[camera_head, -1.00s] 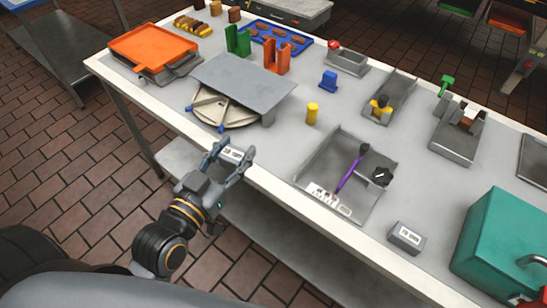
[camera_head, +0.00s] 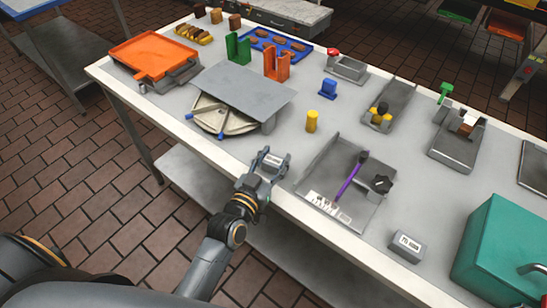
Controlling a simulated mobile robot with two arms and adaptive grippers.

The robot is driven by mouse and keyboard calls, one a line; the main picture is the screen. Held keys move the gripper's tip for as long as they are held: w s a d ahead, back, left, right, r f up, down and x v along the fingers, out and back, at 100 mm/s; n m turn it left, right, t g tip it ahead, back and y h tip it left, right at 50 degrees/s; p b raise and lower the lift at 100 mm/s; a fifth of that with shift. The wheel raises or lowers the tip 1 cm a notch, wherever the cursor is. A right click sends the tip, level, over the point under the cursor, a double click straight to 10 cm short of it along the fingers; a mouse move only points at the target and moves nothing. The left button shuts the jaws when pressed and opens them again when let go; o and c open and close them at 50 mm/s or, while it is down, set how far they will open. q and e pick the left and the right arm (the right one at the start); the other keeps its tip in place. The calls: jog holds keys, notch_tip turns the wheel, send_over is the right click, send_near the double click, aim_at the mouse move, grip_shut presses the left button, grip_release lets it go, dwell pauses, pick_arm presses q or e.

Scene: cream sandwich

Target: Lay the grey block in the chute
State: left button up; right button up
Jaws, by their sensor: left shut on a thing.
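My left gripper (camera_head: 273,163) is shut on a small grey block (camera_head: 272,159) with a white label. It holds the block at the table's front edge, just left of a wide grey tray (camera_head: 318,178). That tray has raised side walls, a purple stick, a dark knob and white markings near its front. A second grey block (camera_head: 408,246) with a label sits on the table to the right of the tray. Narrower grey chute-like holders (camera_head: 396,95) stand farther back; I cannot tell which one is the chute. My right gripper is not in view.
A round board under a grey plate (camera_head: 240,88) stands left of my gripper. A yellow cylinder (camera_head: 312,121) stands behind the tray. A teal box (camera_head: 500,255) fills the right front. The white table (camera_head: 290,145) has bare surface between the round board and the tray.

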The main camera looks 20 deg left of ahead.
pick_arm(q)
jog(key=shift+a, duration=0.1)
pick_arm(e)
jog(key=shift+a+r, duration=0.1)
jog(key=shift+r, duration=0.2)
pick_arm(q)
jog(key=shift+f, duration=0.1)
jog(key=shift+f, duration=0.15)
jog(key=o, duration=1.1)
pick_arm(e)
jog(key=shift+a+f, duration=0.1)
pick_arm(q)
jog(key=shift+o, duration=0.2)
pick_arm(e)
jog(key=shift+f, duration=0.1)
